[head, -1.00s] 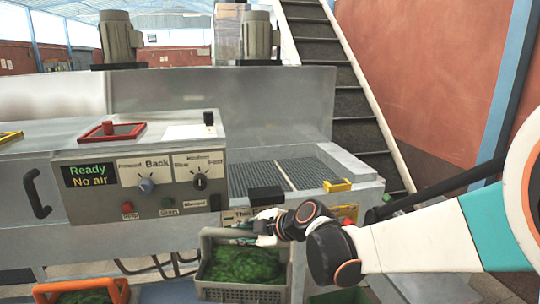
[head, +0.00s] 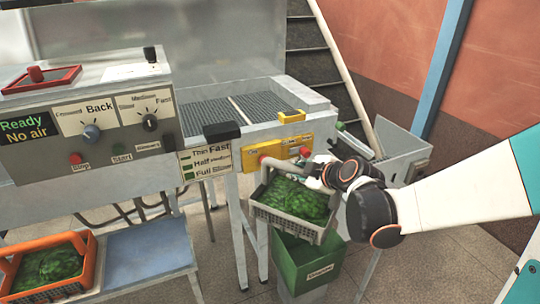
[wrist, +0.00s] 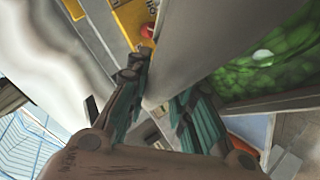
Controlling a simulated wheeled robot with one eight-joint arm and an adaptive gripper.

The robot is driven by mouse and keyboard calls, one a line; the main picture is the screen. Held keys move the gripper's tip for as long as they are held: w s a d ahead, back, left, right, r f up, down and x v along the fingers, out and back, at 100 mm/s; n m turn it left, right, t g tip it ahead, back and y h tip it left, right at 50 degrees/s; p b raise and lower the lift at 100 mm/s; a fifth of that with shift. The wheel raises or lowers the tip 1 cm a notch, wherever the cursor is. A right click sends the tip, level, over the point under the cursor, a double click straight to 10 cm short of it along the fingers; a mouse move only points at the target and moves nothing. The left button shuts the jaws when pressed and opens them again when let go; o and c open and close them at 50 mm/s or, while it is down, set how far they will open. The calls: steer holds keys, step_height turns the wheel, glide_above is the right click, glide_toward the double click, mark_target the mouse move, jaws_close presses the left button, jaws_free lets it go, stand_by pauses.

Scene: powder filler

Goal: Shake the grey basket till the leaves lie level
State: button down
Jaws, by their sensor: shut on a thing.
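The grey basket (head: 284,220) hangs in the air in the head view, a little tilted, above a green bin. Green leaves (head: 298,200) fill it in a mound; how level they lie is hard to tell. My gripper (head: 312,176) is at the basket's far side, shut on its grey rim or handle. In the wrist view my gripper's fingers (wrist: 160,95) stand on both sides of a thick grey bar of the basket (wrist: 185,55). Some of the leaves (wrist: 265,65) show at the right there, and the rest are out of view.
The labelled green bin (head: 306,265) stands below the basket. The machine's yellow panel (head: 270,152) with red buttons is close behind the basket. A grey hopper (head: 405,155) stands at right.

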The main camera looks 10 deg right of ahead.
stand_by(0.3)
steer(key=a, duration=0.7)
steer(key=shift+d, duration=3.75)
steer(key=a, duration=0.7)
steer(key=shift+d, duration=3.5)
steer(key=shift+a, duration=0.3)
